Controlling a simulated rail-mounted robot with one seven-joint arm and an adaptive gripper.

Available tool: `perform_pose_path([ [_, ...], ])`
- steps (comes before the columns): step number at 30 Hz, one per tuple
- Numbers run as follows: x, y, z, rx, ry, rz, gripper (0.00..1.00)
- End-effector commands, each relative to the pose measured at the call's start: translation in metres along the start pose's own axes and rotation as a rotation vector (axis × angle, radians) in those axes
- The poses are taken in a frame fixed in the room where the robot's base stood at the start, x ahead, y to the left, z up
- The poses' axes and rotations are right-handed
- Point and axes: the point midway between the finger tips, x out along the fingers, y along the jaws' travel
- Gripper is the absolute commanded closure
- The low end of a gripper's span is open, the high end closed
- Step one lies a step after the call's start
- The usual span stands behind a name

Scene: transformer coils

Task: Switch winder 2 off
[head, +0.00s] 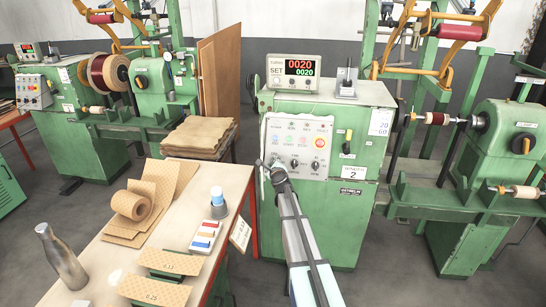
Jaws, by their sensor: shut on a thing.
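Winder 2 (345,240) is the green machine right of centre, with a plate "WINDER 2" (352,173) on its front. Its grey control panel (304,178) has blue, green and red buttons, an orange-red button at upper right (320,142), and dark knobs (314,166) in a lower row.
A workbench (125,262) at lower left holds a paper roll (134,203), a metal bottle (62,257), a cup (218,203) and cards. Another green winder (120,110) stands at back left.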

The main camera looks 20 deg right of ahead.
Motion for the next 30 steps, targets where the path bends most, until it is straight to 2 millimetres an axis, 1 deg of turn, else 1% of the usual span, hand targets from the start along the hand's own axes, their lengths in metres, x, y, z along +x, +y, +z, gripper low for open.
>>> perform_pose_path([
  [1,0.0003,-0.0081,0.0046,-0.038,0.001,0.015,0.92],
  [9,0.0007,-0.0084,0.0045,-0.257,0.001,0.103,0.92],
  [15,0.0011,-0.0063,0.0035,-0.383,0.001,0.153,0.92],
  [22,0.0013,-0.0045,0.0025,-0.470,0.000,0.188,0.92],
  [30,0.0015,-0.0029,0.0013,-0.504,0.000,0.199,0.92],
])
